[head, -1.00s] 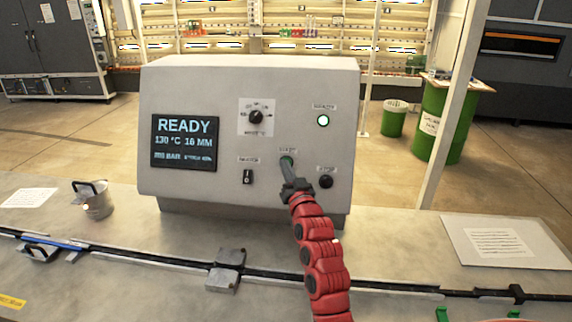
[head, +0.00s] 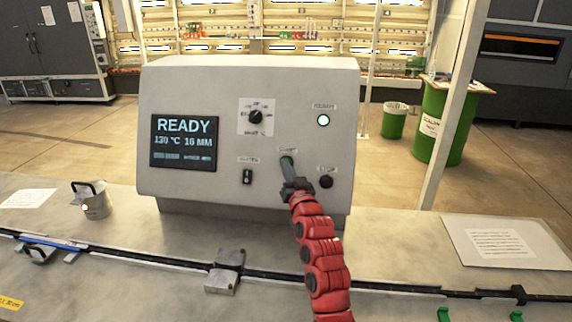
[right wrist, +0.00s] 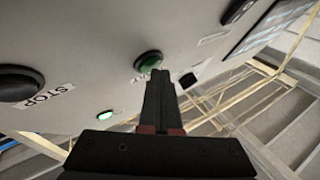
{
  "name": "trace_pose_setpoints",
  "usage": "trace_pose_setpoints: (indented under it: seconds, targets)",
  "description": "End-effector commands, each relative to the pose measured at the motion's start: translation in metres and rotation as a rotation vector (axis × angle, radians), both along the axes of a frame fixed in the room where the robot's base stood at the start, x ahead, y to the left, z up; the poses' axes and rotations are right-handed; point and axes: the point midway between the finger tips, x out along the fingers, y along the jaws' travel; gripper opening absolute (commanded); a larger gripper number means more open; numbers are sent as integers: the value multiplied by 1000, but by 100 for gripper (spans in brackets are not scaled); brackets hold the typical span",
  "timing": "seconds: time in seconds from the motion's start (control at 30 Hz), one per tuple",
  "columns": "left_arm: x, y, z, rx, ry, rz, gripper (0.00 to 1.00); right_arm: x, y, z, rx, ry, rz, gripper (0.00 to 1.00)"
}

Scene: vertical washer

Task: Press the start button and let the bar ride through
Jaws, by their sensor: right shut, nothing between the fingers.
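The grey control box (head: 330,90) stands on the bench with its screen (head: 184,143) reading READY, 130 °C, 16 MM. My right gripper (head: 287,168) is shut and empty, with its tips at the green start button (head: 287,158). The button also shows in the right wrist view (right wrist: 148,61), just beyond the closed fingertips (right wrist: 158,76); I cannot tell if they touch. A blue bar (head: 50,242) lies along the black rail (head: 130,257) at the far left. My left gripper is out of view.
The black stop button (head: 326,182) is right of my gripper, and a black switch (head: 247,177) is to its left. A lit lamp (head: 323,120) sits above.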

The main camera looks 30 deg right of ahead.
Motion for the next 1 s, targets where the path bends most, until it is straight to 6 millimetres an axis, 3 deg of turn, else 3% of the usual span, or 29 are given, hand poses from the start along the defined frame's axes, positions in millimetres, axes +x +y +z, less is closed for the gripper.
trace_pose_setpoints:
  seconds: [0.7,1.0]
  targets:
    - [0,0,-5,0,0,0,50,3,-2,-3,1,3,0,0]
    - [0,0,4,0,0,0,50,-5,4,2,1,5,0,0]
